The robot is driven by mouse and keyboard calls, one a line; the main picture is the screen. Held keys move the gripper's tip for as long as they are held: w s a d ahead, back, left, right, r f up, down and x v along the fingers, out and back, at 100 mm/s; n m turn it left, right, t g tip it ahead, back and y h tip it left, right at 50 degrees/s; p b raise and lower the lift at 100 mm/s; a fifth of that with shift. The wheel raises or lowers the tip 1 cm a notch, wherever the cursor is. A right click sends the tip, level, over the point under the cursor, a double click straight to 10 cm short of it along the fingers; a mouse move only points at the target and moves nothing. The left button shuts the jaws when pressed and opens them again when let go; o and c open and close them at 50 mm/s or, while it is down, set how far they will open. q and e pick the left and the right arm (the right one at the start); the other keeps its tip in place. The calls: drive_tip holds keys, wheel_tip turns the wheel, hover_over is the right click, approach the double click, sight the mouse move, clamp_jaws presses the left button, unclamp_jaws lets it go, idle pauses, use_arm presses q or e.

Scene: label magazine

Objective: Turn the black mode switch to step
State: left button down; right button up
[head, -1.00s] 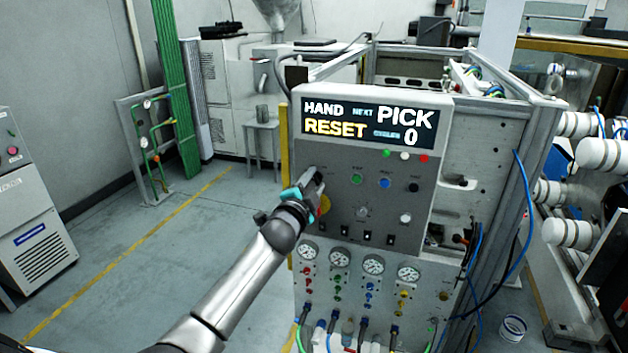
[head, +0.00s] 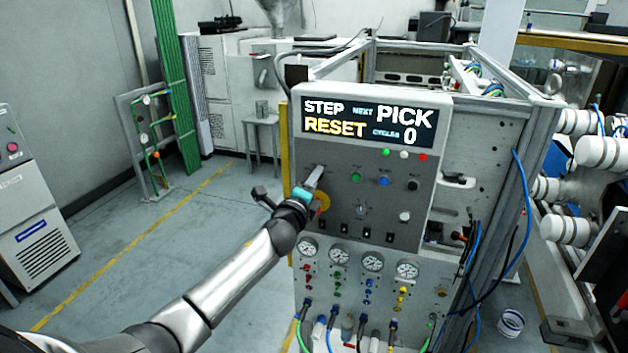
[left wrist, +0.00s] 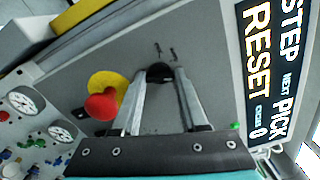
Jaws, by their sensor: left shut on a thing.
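The black mode switch (left wrist: 159,72) sits on the grey control panel (head: 335,220), near its upper left. My left gripper (head: 317,172) reaches the panel from the left. In the left wrist view its two fingers (left wrist: 160,82) are shut on the switch, which shows as a dark knob between the tips. Most of the knob is hidden in the head view. The display (head: 368,122) above reads STEP, NEXT PICK, RESET and CYCLES 0. My right gripper is not in view.
A red emergency button (left wrist: 102,105) on a yellow plate sits close beside the fingers. Coloured push buttons (head: 383,181) are to the right on the panel. Pressure gauges (head: 372,262) and hoses lie below. Open floor (head: 190,230) is at the left.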

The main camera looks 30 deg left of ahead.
use_arm(q)
drive_tip(key=shift+m, duration=0.4)
drive_tip(key=shift+c, duration=2.2)
unclamp_jaws()
drive_tip(key=b+v, duration=0.1)
drive_tip(key=v, duration=1.4)
drive_tip(key=shift+s+d, duration=0.1)
drive_tip(key=shift+d, duration=0.05)
